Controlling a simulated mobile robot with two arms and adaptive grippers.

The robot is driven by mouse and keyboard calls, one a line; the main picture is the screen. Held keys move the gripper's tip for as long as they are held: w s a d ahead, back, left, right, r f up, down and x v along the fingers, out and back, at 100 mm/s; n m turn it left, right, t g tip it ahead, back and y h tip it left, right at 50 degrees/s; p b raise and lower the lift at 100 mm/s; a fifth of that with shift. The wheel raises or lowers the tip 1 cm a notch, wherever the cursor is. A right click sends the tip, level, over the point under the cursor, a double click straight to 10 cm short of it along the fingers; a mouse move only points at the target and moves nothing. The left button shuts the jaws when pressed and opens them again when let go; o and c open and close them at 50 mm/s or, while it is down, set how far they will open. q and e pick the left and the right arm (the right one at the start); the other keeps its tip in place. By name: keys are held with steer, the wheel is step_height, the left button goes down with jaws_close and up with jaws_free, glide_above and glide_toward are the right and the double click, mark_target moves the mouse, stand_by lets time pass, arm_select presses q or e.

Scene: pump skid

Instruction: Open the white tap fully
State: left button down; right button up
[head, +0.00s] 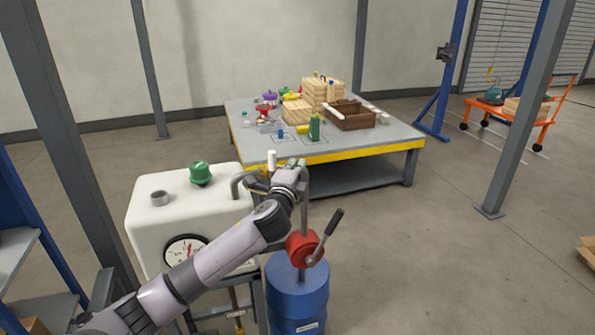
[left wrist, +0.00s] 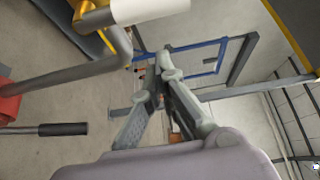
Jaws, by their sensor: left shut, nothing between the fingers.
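The white tap's handle (head: 271,160) stands upright beside the end of the grey curved pipe, just left of my left gripper (head: 295,172). In the left wrist view the white handle (left wrist: 150,10) is at the top edge, partly cut off, with brass-coloured parts (left wrist: 98,18) beside it. The fingers of my left gripper (left wrist: 162,62) come together ahead of the wrist and hold nothing. In the left wrist view the handle lies off to one side of the fingers, apart from them. The tap's lower part is mostly hidden by the gripper in the head view. My right gripper is not in view.
A white tank (head: 150,215) with a green cap (head: 200,173) and a gauge (head: 185,250) stands at left. A red hand pump (head: 302,247) with a crank sits on a blue drum (head: 297,298) below the gripper. A cluttered workbench (head: 365,150) stands behind.

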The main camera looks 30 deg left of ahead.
mark_target(272, 164)
arm_select(q)
steer(key=shift+s+a, duration=1.05)
steer(key=shift+a, duration=0.05)
steer(key=shift+s+a+n+b, duration=0.1)
steer(key=shift+n+b, duration=0.2)
steer(key=shift+b, duration=0.3)
